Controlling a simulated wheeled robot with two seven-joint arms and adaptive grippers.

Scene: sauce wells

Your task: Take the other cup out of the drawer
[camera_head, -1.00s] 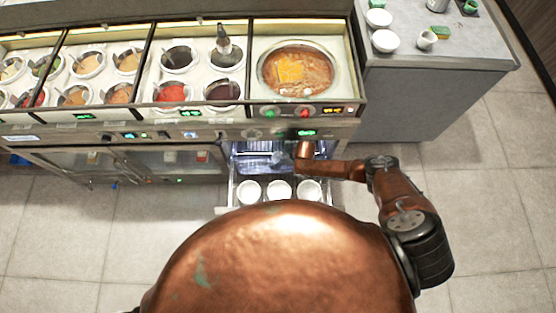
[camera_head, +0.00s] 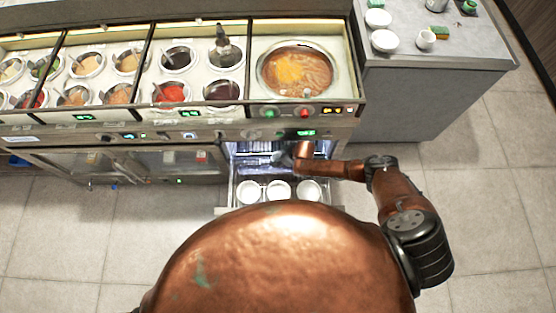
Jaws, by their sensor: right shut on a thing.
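An open drawer (camera_head: 233,186) sticks out under the counter. Three white cups (camera_head: 249,191), (camera_head: 279,190), (camera_head: 308,190) stand in a row in its front part, with their lower parts hidden. My right gripper (camera_head: 279,158) is over the back part of the drawer, behind the row of cups. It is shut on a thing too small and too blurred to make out. My left gripper is not in view.
The counter edge (camera_head: 190,132) overhangs the back of the drawer. A pot of orange soup (camera_head: 297,72) and several sauce wells (camera_head: 172,92) are set into the counter. A grey side counter (camera_head: 460,50) holds white bowls (camera_head: 385,40) and a white cup (camera_head: 426,40).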

